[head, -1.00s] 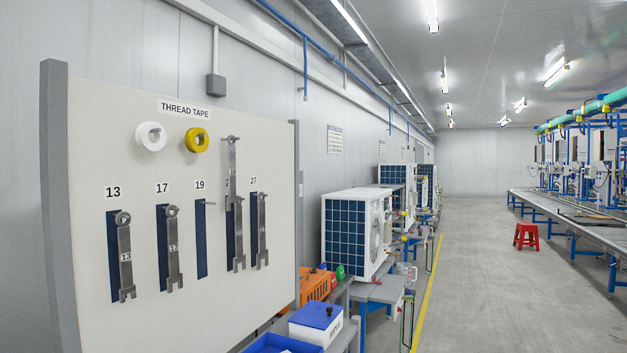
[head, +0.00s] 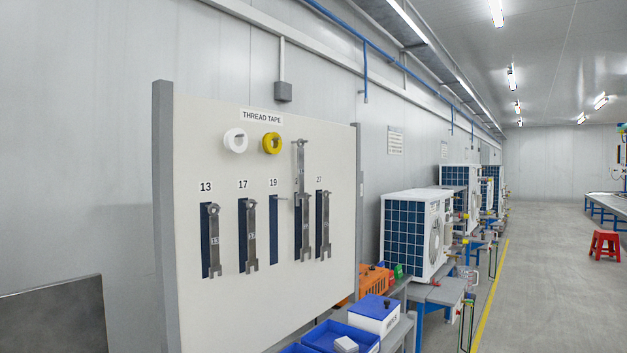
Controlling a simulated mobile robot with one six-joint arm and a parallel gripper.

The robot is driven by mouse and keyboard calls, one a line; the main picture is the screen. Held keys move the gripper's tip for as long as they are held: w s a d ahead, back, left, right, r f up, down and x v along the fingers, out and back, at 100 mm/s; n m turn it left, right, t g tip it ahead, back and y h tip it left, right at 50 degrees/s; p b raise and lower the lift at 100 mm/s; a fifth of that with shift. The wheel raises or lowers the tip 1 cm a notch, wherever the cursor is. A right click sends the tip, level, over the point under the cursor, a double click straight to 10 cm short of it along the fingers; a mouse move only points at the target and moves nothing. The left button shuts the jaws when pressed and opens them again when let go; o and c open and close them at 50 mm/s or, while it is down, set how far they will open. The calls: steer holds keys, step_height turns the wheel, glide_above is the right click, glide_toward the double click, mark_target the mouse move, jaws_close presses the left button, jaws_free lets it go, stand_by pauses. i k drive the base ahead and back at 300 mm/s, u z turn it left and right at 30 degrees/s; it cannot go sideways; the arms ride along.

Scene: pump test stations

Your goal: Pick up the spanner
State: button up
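A white tool board (head: 225,310) shows several grey spanners hanging on pegs over dark blue outlines. One spanner (head: 214,241) hangs under "13", one (head: 250,236) under "17" and one (head: 326,225) under "27". The outline (head: 273,240) under "19" has a bare peg and no spanner. Between "19" and "27", a spanner (head: 301,165) hangs from a higher peg and covers most of that place's number. Another spanner (head: 305,230) hangs below it, and their ends overlap. My gripper is not in view.
White tape (head: 235,140) and yellow tape (head: 271,143) hang at the board's top. A bench right of the board holds blue bins (head: 340,335), a blue-lidded box (head: 375,310) and an orange crate (head: 375,280). A grey panel (head: 55,320) stands lower left. The aisle right is clear, besides a red stool (head: 604,245).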

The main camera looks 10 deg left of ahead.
mark_target(300, 194)
steer(key=i, duration=1)
steer(key=u, duration=0.05)
